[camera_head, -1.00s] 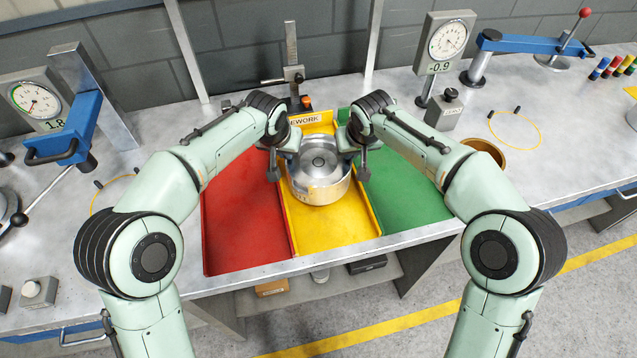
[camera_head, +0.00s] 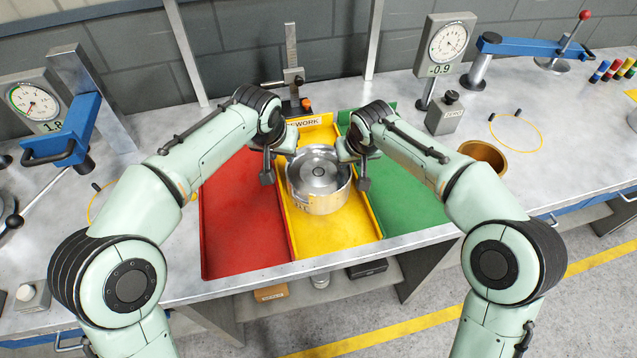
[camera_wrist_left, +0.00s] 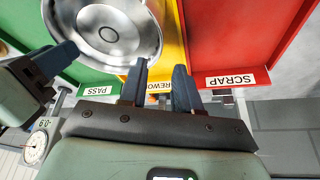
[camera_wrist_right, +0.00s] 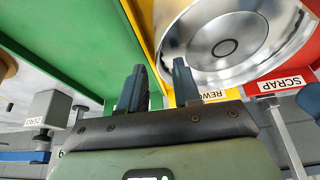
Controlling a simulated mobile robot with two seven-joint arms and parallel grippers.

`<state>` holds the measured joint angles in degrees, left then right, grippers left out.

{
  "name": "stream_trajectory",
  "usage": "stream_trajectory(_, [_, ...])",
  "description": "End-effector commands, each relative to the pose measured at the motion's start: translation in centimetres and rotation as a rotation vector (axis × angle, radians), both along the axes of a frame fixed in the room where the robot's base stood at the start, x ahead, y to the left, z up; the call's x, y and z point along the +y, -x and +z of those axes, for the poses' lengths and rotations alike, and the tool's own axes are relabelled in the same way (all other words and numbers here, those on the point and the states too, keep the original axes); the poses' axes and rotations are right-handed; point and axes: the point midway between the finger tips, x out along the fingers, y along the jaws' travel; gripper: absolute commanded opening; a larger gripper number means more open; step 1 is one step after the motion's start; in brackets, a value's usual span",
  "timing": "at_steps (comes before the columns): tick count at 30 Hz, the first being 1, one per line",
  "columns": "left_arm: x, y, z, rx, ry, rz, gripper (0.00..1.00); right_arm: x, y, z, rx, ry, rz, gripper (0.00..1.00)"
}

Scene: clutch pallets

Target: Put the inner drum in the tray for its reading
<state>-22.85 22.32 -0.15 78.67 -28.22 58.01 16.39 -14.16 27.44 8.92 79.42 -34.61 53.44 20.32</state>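The inner drum (camera_head: 320,198) is a round silver metal part. It sits upright on the yellow REWORK tray (camera_head: 338,231), towards its back half; contact beneath is hidden. My left gripper (camera_head: 277,160) is at its left edge, the outer finger standing clear of the drum's side. My right gripper (camera_head: 356,163) is at its right edge, the outer finger just beside it. In the left wrist view the fingers (camera_wrist_left: 160,88) are apart near the drum's rim (camera_wrist_left: 148,20). In the right wrist view the fingers (camera_wrist_right: 158,88) are also apart, by the rim (camera_wrist_right: 285,62).
A red SCRAP tray (camera_head: 235,235) lies left of the yellow one, a green PASS tray (camera_head: 405,215) right. A height gauge (camera_head: 292,70) stands behind. Dial gauges stand left (camera_head: 35,105) and right (camera_head: 445,42). A bronze ring (camera_head: 484,157) is on the right bench.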

Motion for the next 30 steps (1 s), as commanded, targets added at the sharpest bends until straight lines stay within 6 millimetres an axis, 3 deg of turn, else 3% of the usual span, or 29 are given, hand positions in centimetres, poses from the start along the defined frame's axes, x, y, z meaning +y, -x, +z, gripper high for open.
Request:
stream_trajectory(3, [0.1,1.0,2.6,-0.005,0.003,-0.001,0.32,0.0,0.0,0.0,0.000,0.000,0.000,0.32])
stream_trajectory(7, [0.4,1.8,4.6,-0.003,0.001,0.000,0.32,0.0,0.0,0.0,0.000,0.000,0.000,0.32])
stream_trajectory(16, [0.5,2.6,6.3,0.001,0.000,0.000,0.32,0.0,0.3,0.8,-0.002,0.000,0.000,0.32])
stream_trajectory(30, [0.5,2.5,6.3,0.001,0.000,0.000,0.32,-0.7,3.7,9.2,-0.004,-0.002,0.000,0.32])
